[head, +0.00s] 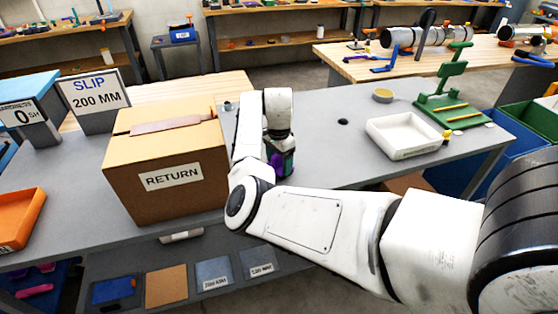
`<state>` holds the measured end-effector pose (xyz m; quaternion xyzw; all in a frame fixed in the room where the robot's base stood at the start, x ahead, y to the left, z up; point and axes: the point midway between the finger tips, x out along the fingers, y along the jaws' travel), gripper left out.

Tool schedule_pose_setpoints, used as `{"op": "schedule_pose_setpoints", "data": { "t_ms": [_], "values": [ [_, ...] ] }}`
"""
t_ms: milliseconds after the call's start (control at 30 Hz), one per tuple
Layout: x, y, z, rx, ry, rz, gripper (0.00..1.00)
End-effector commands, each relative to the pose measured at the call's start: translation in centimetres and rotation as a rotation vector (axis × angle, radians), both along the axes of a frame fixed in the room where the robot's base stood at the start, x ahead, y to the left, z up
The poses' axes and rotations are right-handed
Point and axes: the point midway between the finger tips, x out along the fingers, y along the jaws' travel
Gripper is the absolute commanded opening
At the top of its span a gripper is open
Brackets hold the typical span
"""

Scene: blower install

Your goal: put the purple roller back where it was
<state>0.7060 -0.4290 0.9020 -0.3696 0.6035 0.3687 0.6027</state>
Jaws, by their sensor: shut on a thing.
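My arm reaches in from the right, and its white wrist hangs down over the grey table beside the return box. My gripper (282,167) is low, just right of the box, and mostly hidden behind my own arm. It is shut on the purple roller (275,164), of which only a small purple part shows. I cannot tell whether the roller touches the table.
The cardboard return box (165,160) stands close on the left. A white tray (402,137), a round tin (382,95) and a green stand (450,85) are on the right. The table between my gripper and the tray is mostly clear. An orange bin (22,215) is far left.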

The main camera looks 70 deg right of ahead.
Motion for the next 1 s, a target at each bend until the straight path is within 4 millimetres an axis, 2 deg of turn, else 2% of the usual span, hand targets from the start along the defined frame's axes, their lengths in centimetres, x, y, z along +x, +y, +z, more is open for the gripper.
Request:
{"op": "schedule_pose_setpoints", "data": {
  "t_ms": [67, 100, 333, 567, 700, 867, 1000],
  "values": [
    [0.0, 0.0, -0.3, -0.001, 0.000, 0.000, 0.25],
    [0.0, 0.0, -0.2, 0.000, 0.000, 0.000, 0.77],
    [0.0, 0.0, -0.2, 0.000, 0.000, 0.000, 0.99],
    [0.0, 0.0, -0.1, 0.000, 0.000, 0.000, 0.99],
    [0.0, 0.0, 0.6, -0.001, -0.002, 0.000, 0.99],
    [0.1, 0.0, 3.1, -0.003, -0.003, -0.001, 0.99],
    [0.1, -0.1, 6.1, -0.004, -0.003, -0.001, 0.99]
  ]
}}
